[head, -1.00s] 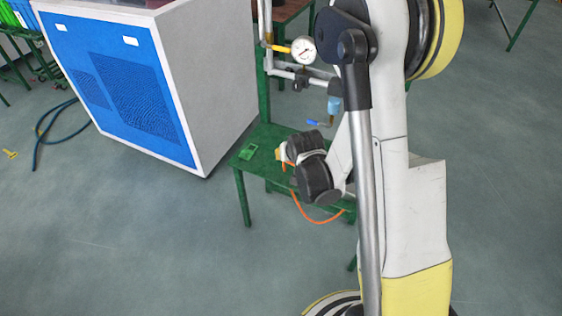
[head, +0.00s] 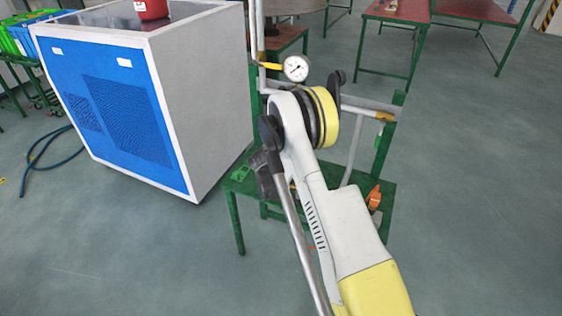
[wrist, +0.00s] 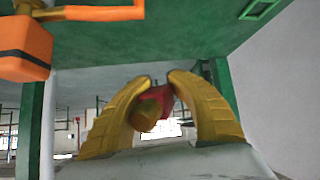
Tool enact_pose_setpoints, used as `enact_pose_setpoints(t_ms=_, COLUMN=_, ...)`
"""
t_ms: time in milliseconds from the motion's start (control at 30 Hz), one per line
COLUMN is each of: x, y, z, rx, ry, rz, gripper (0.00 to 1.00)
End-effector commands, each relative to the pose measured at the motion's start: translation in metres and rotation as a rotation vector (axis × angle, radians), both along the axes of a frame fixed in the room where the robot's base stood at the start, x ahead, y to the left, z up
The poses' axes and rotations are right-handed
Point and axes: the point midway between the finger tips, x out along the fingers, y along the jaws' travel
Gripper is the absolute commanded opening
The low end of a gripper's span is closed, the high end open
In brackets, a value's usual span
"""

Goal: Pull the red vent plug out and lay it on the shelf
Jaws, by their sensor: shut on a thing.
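The red vent plug (wrist: 152,108) shows in the wrist view between the tips of my gripper's two yellow fingers. My gripper (wrist: 160,82) is shut on it. The plug looks red with a yellowish part, and its far side is hidden. The green shelf (head: 388,203) is a low surface on green legs, right of the blue-fronted cabinet in the head view. It also shows as a green surface across the top of the wrist view (wrist: 190,25). In the head view my arm hides the plug, the fingers and much of the shelf. I cannot tell whether the plug touches the shelf.
An orange-handled part (head: 374,197) is at the shelf's right side and shows large in the wrist view (wrist: 22,50). Grey pipes with a gauge (head: 296,68) rise behind the shelf. The cabinet (head: 205,95) stands close to its left. Floor in front is clear.

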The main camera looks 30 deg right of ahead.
Motion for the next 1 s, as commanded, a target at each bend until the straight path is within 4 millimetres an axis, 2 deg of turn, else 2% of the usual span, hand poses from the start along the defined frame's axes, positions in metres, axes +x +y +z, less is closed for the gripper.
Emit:
enact_pose_setpoints(t_ms=167, x=0.000, y=0.001, z=-0.002, rx=-0.017, ry=0.009, rz=-0.008, gripper=0.00)
enact_pose_setpoints(t_ms=1000, x=-0.001, y=0.000, z=-0.083, rx=-0.018, ry=0.009, rz=-0.009, gripper=0.00)
